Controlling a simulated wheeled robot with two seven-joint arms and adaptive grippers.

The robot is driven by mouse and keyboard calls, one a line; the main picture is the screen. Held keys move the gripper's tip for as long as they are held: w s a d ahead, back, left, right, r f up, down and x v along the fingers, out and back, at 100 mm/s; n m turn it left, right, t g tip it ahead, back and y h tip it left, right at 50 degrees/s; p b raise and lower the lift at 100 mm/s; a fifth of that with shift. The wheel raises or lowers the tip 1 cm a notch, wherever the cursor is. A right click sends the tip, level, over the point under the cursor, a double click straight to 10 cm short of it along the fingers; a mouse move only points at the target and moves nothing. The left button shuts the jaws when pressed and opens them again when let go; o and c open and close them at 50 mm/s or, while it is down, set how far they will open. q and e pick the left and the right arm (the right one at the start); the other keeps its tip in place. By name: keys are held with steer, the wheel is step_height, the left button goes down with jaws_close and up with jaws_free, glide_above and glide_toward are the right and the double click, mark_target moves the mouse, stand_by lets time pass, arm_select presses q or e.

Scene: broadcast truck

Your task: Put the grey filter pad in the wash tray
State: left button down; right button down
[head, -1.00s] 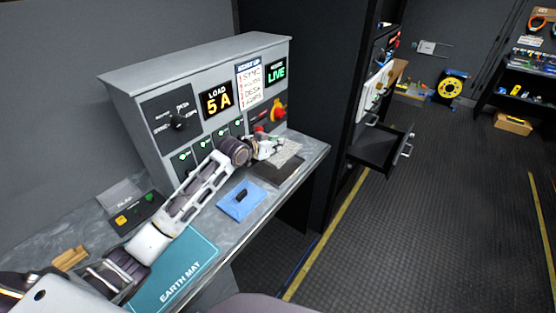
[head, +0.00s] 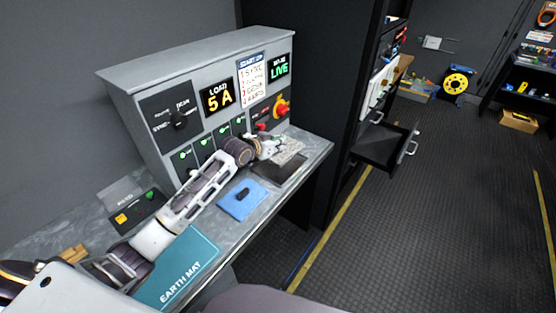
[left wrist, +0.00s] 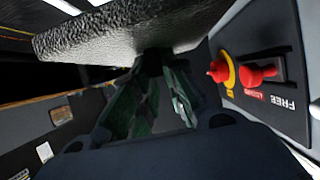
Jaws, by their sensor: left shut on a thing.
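The grey filter pad (head: 290,152) is a light, speckled sheet near the right end of the bench. My left gripper (head: 272,149) is shut on its near edge. In the left wrist view the pad (left wrist: 130,28) spans the top as a rough grey slab, with my left gripper's dark fingers (left wrist: 155,65) at its edge. A dark, flat, tray-like thing (head: 277,174) lies on the bench just in front of the pad. It may be the wash tray; its inside cannot be made out. My right gripper is not in view.
A grey control panel (head: 150,88) stands behind my left arm; its red and yellow switch (head: 282,106) is close to the gripper. A blue cloth (head: 242,200) with a small black object and a teal earth mat (head: 182,268) lie nearer. An open drawer (head: 385,150) is at right.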

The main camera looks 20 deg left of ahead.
arm_select(q)
steer(key=shift+f, duration=1.85)
steer(key=shift+f, duration=1.85)
steer(key=shift+f, duration=0.15)
steer(key=c, duration=1.5)
jaws_free()
steer(key=shift+o, duration=0.2)
steer(key=shift+s+r, duration=0.1)
steer(key=shift+r, duration=0.1)
steer(key=shift+a, duration=0.1)
